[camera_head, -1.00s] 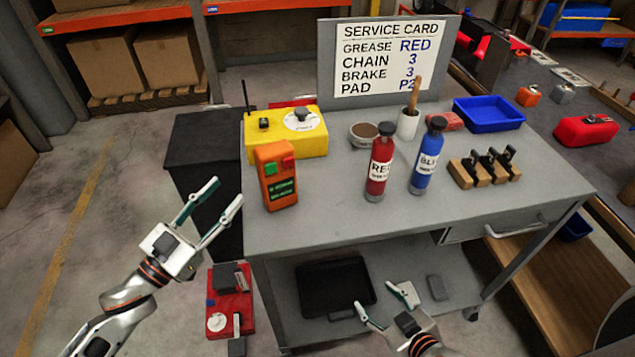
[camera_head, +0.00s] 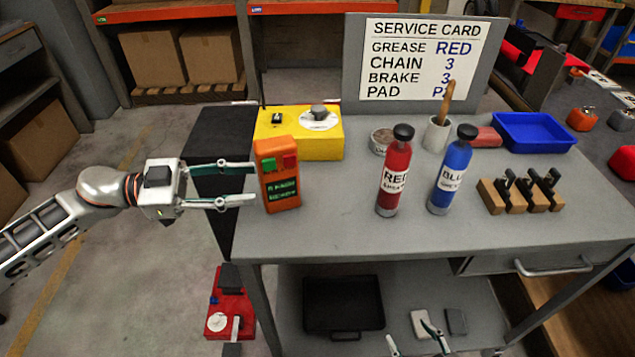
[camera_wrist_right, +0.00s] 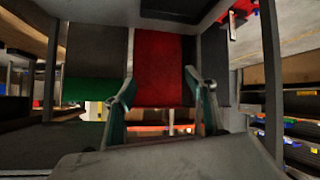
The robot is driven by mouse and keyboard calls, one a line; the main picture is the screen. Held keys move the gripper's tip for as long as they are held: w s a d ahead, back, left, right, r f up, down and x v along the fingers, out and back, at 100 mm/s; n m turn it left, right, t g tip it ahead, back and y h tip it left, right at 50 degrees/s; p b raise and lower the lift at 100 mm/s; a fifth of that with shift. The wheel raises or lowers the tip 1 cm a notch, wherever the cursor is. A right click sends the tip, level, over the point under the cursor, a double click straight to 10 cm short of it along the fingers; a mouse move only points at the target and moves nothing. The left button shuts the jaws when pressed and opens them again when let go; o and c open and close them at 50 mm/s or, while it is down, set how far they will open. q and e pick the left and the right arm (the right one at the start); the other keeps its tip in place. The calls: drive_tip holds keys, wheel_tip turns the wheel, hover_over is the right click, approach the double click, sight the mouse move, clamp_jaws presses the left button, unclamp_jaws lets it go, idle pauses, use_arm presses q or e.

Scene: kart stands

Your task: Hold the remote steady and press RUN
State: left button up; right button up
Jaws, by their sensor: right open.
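The orange remote (camera_head: 279,190) stands upright near the left end of the grey bench top. It has a green and a red button near its top and a dark screen with green text. My left gripper (camera_head: 255,183) is open, its two fingers pointing right, with the tips at the remote's left side; I cannot tell whether they touch it. My right gripper (camera_head: 418,345) is low at the bottom edge, in front of the lower shelf. In the right wrist view its fingers (camera_wrist_right: 163,100) are apart with nothing held between them.
A yellow box (camera_head: 318,145) stands behind the remote. Red (camera_head: 394,175) and blue (camera_head: 451,178) bottles stand to its right, with wooden-based clamps (camera_head: 520,194) and a blue tray (camera_head: 535,133) beyond. A service card (camera_head: 422,58) stands at the back. The bench front is clear.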

sight(277, 202)
use_arm(q)
drive_tip(key=shift+s+d+f+n+g, duration=0.25)
drive_tip(key=shift+s+d+f+g, duration=0.15)
drive_tip(key=shift+f, duration=0.1)
drive_tip(key=shift+s+d+f+n+g, duration=0.25)
drive_tip(key=shift+f+g, duration=0.15)
drive_tip(key=shift+f, duration=0.1)
drive_tip(key=shift+s+d+f, duration=0.2)
drive_tip(key=shift+s+d, duration=0.05)
drive_tip(key=shift+s, duration=0.05)
drive_tip(key=d, duration=0.5)
drive_tip(key=shift+s+d+f, duration=0.1)
drive_tip(key=shift+d+f, duration=0.15)
drive_tip(key=shift+d, duration=0.1)
drive_tip(key=shift+d+r+p, duration=0.1)
drive_tip(key=shift+d+p, duration=0.25)
drive_tip(key=shift+d, duration=0.7)
drive_tip(key=shift+d+p, duration=0.3)
drive_tip(key=shift+d, duration=0.4)
drive_tip(key=shift+d+f, duration=0.3)
use_arm(e)
drive_tip(key=shift+s+a+r, duration=0.2)
drive_tip(key=shift+s+a, duration=0.6)
drive_tip(key=shift+s, duration=0.3)
drive_tip(key=shift+f, duration=0.1)
